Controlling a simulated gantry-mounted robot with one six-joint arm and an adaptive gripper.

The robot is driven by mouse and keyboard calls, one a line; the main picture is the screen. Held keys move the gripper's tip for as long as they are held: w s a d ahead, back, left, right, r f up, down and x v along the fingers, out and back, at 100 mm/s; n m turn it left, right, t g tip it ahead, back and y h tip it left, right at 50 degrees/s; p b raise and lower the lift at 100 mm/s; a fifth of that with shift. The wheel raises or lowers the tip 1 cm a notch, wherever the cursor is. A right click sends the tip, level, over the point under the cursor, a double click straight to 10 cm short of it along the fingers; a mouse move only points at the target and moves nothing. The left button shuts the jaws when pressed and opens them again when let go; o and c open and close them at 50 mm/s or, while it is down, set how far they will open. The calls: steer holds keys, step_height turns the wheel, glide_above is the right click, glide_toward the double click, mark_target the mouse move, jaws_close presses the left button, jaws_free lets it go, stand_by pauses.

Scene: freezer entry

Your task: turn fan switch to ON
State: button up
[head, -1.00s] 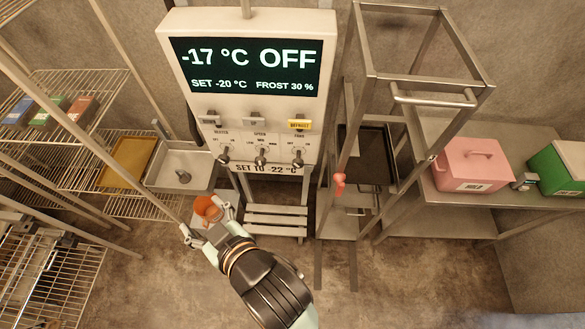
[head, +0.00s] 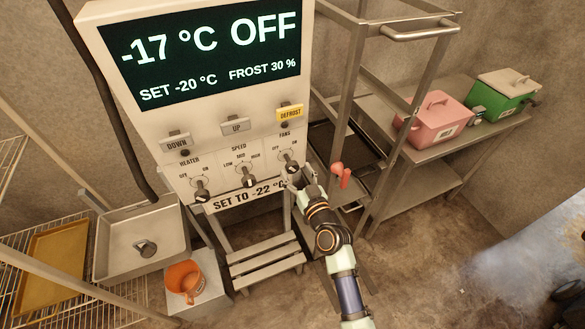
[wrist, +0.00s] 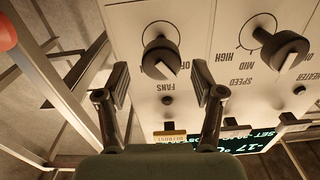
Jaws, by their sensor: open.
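The fan switch (head: 290,168) is a dark round knob with a pale pointer, the rightmost of three knobs on the white control panel. The panel has OFF marked to its left and ON to its right. In the wrist view, which is upside down, the fan knob (wrist: 160,52) stands ahead of and between my fingers, above the word FANS. My gripper (head: 300,183) is at the panel's lower right, close to that knob. Its two fingers (wrist: 162,78) are open and hold nothing. I cannot tell whether either touches the knob. The display (head: 205,50) reads -17 °C OFF.
The heater knob (head: 200,190) and speed knob (head: 248,178) sit to the left. Down, up and defrost buttons are above. A red-handled part (head: 340,175) of the metal rack (head: 352,80) is close on the right.

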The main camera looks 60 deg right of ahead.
steer(key=shift+x, duration=1.3)
steer(key=shift+a, duration=0.1)
steer(key=c, duration=1.2)
steer(key=shift+o, duration=0.2)
steer(key=shift+m, duration=0.3)
steer(key=m, duration=0.6)
steer(key=m+p, duration=0.1)
steer(key=m, duration=0.6)
steer(key=shift+s+f, duration=0.1)
steer(key=shift+f, duration=0.05)
steer(key=shift+m, duration=0.3)
steer(key=o, duration=1.2)
steer(key=shift+c, duration=0.2)
